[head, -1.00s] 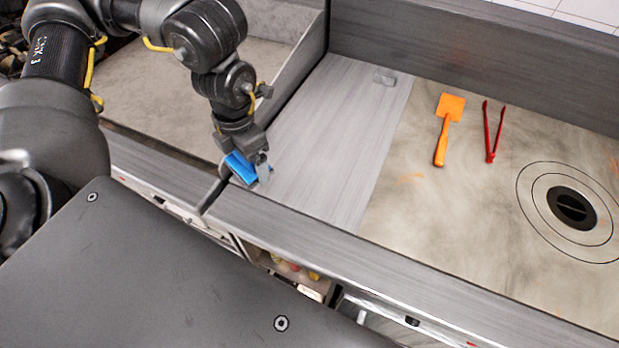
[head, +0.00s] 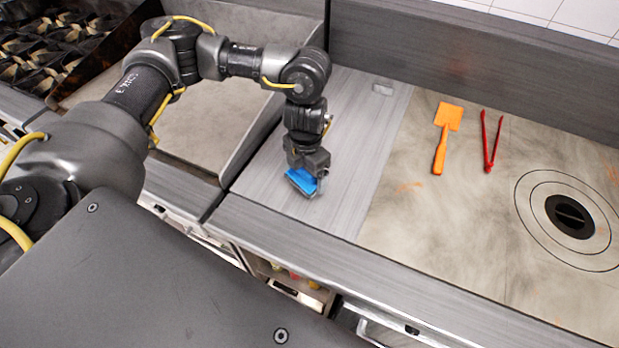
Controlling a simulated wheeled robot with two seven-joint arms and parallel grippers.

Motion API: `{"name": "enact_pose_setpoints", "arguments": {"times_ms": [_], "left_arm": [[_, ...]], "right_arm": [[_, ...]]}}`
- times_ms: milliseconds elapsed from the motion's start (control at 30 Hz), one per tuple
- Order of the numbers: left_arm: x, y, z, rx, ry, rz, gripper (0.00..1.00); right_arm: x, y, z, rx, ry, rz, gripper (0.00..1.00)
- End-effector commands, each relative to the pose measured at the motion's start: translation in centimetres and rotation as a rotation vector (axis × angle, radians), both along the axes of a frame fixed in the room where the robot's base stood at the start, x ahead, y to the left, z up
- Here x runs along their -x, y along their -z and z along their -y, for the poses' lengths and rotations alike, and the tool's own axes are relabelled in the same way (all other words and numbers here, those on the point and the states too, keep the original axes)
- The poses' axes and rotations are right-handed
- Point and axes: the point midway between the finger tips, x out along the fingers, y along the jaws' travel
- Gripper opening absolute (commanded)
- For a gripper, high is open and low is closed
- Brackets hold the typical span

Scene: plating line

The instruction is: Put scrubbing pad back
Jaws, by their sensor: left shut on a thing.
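The blue scrubbing pad (head: 301,181) is in the jaws of my left gripper (head: 306,180). The gripper points down over the front part of the grey metal panel (head: 345,130), left of the stained cooking surface. The jaws are shut on the pad and hide part of it. I cannot tell whether the pad touches the panel or is just above it. My right gripper is not in view.
An orange spatula (head: 441,150) and red tongs (head: 490,142) lie on the cooking surface (head: 420,215), with a round dark burner cover (head: 570,215) to their right. A raised wall (head: 470,65) runs along the back. A black grate (head: 45,50) is at the far left.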

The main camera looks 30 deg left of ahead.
Motion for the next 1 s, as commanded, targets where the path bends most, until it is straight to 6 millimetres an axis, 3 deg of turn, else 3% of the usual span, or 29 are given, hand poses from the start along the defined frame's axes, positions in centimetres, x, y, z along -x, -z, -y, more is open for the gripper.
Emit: {"name": "enact_pose_setpoints", "arguments": {"times_ms": [167, 500, 933, 967, 1000], "left_arm": [[-0.2, 0.3, 0.2, 0.000, 0.000, 0.001, 0.61], [-0.5, 3.7, 0.4, 0.000, -0.001, -0.001, 0.61], [-0.5, 4.4, 0.4, -0.001, 0.000, 0.000, 0.61], [-0.5, 4.2, 0.4, -0.001, 0.000, 0.000, 0.90], [-0.5, 4.2, 0.4, -0.001, 0.000, 0.000, 0.95]], "right_arm": [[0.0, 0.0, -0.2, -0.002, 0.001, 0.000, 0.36], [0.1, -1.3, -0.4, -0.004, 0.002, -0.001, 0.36], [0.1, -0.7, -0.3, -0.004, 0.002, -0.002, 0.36], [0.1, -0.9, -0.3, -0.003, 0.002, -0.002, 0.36], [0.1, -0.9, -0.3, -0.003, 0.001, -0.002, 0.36]]}}
